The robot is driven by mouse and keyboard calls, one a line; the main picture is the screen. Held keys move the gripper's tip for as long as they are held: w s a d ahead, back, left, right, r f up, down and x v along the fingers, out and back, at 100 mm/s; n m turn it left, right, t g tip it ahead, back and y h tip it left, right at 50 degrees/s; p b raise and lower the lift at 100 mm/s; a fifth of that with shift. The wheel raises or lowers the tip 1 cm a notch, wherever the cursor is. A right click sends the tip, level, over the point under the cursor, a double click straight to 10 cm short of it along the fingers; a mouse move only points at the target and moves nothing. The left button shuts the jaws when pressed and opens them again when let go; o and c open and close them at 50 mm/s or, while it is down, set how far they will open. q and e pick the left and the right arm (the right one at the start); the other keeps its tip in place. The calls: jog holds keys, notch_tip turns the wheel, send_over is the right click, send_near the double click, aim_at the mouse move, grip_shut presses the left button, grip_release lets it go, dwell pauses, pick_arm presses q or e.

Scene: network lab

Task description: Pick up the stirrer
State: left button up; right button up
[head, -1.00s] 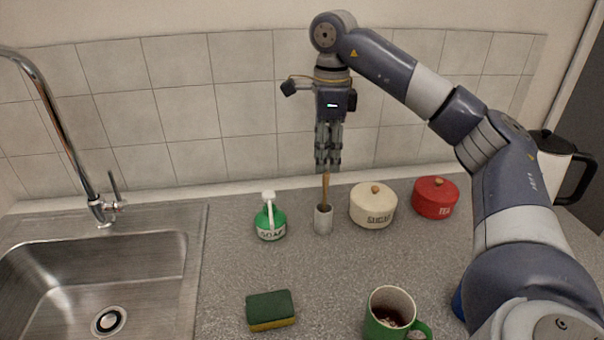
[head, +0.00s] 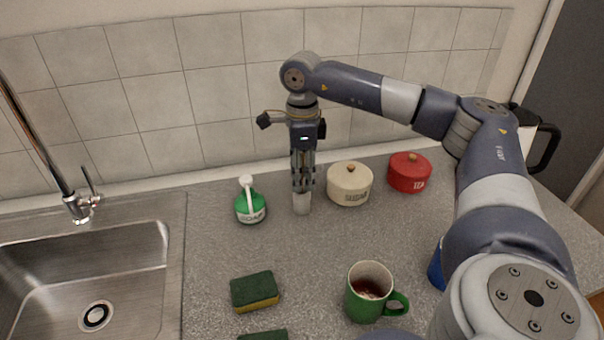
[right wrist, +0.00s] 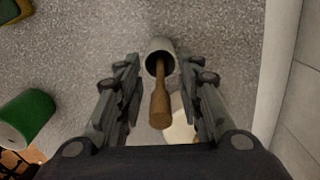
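The stirrer (right wrist: 160,106) is a brown wooden stick with a thicker handle end. It stands in a small light-grey cup (head: 302,205), whose dark opening shows in the right wrist view (right wrist: 158,47). In the head view the stirrer is hidden by my right gripper (head: 302,186), which points straight down just over the cup. In the right wrist view my right gripper (right wrist: 164,76) is open, with one finger on each side of the stirrer and gaps between. My left gripper is not in view.
A green soap bottle (head: 250,207) stands left of the cup; a cream sugar pot (head: 349,187) and red tea pot (head: 409,174) stand right. In front are a sponge (head: 254,290) and green mug (head: 360,304). The sink (head: 130,255) is at left.

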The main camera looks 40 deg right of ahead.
jog(key=shift+w+f, duration=0.1)
jog(key=shift+f, duration=0.05)
jog(key=shift+c, duration=0.6)
grip_shut()
